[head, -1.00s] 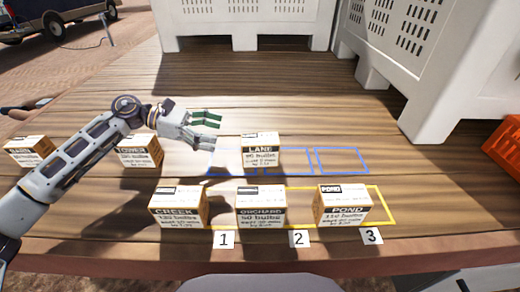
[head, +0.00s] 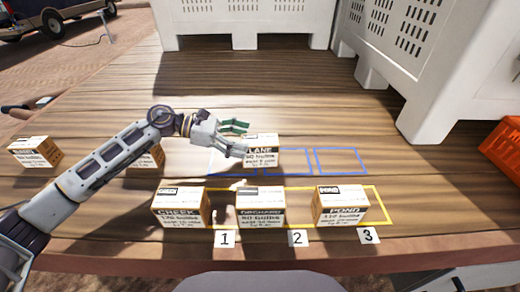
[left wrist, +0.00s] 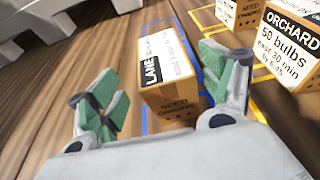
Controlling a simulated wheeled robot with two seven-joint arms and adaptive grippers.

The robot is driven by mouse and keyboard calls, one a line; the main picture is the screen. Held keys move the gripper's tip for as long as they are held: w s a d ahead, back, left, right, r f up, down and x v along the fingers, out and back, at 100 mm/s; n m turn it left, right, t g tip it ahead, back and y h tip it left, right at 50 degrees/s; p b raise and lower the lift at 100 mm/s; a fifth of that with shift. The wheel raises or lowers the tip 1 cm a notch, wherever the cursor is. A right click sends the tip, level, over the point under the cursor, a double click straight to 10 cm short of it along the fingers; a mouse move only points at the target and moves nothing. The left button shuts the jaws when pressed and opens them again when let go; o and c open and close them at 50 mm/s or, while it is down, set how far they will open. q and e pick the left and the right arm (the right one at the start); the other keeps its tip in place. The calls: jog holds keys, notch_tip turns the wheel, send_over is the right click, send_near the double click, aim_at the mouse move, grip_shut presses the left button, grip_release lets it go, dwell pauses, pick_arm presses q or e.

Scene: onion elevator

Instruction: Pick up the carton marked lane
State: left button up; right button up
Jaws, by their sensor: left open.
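The carton marked LANE (head: 262,155) stands on the wooden table on the blue outlined row, in the head view. Its left part is partly covered by my left gripper (head: 240,138), which is open at the carton's left side. In the left wrist view the LANE carton (left wrist: 168,72) lies between and ahead of the two green-padded fingers of the open gripper (left wrist: 160,92). A gap shows on the left finger's side; the right finger is close to the carton, and I cannot tell if it touches. My right gripper is not in view.
The CREEK carton (head: 180,208), ORCHARD carton (head: 260,207) and POND carton (head: 340,206) stand in front, by the yellow outline and number tags. The BARN carton (head: 35,152) and a partly hidden carton (head: 150,156) stand left. White bins (head: 420,90) and an orange crate (head: 502,145) stand behind and right.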

aim_at(260, 142)
pick_arm(q)
jog(key=shift+d+f, duration=0.1)
jog(key=shift+d, duration=0.05)
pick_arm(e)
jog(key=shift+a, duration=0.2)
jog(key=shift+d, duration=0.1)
pick_arm(q)
jog(key=shift+d, duration=0.15)
jog(key=shift+s+d+p, duration=0.1)
jog(key=shift+d+p, duration=0.25)
jog(key=shift+d, duration=0.2)
jog(key=p+x, duration=0.1)
jog(key=x, duration=0.2)
jog(key=shift+s+d, duration=0.1)
jog(key=shift+d, duration=0.3)
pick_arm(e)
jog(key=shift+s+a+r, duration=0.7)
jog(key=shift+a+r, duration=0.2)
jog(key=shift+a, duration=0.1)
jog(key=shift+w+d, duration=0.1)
